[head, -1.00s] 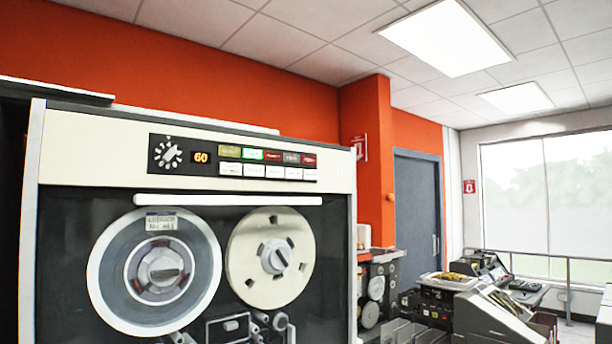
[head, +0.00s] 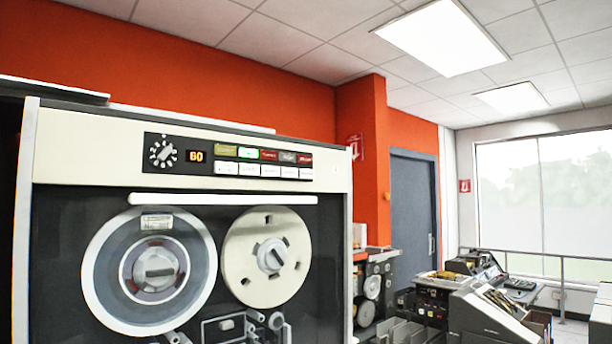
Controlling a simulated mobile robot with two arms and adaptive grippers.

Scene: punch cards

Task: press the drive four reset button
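A tape drive cabinet (head: 90,145) with a cream top panel fills the left of the head view. Its dark control strip carries a selector knob (head: 163,152), an orange display reading 60 (head: 195,156) and a row of coloured indicators, with the green one (head: 248,152) lit. Below the indicators is a row of white buttons (head: 260,170); their labels are too small to read, so I cannot tell which one is reset. Two tape reels, a grey one (head: 200,260) and a cream one (head: 240,270), sit below. Neither gripper is in view.
Right of the cabinet stand more machines, including a card machine (head: 485,318) and a smaller reel unit (head: 372,287). A railing (head: 590,259) runs before the window. A blue-grey door (head: 411,210) is behind. An orange pillar (head: 362,140) stands beside the cabinet.

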